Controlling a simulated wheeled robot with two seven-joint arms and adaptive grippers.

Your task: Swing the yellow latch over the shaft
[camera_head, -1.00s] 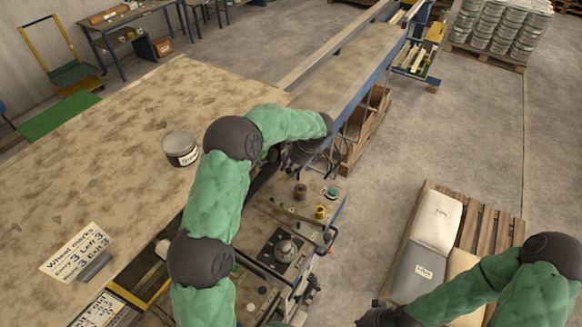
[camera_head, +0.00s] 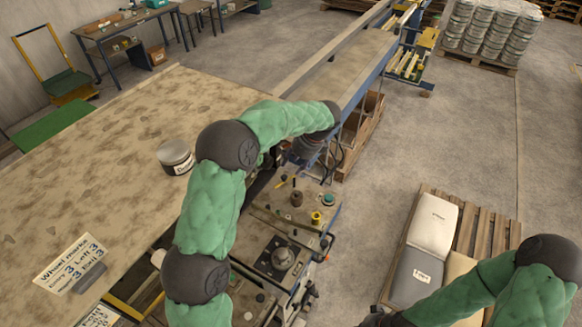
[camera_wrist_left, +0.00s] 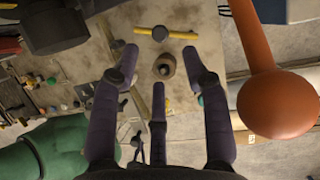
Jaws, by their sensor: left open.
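The yellow latch (camera_head: 282,182) is a thin yellow bar on the machine top, near my left gripper. In the left wrist view the latch (camera_wrist_left: 180,35) lies crosswise beyond the fingertips, with a dark round piece at its middle. A brown round post (camera_head: 297,199) with a dark centre stands near it; I cannot tell if this is the shaft. The post (camera_wrist_left: 164,68) shows between my open fingers in the wrist view. My left gripper (camera_head: 305,156) is open and empty above the machine, partly hidden by its arm. My right gripper (camera_head: 382,319) is cut off at the bottom edge.
A yellow cylinder (camera_head: 316,217) and a green-topped knob (camera_head: 328,199) stand near the post. A large table (camera_head: 90,190) with a tin (camera_head: 176,156) and a sign (camera_head: 72,264) is left. A pallet (camera_head: 477,228) with sacks stands right.

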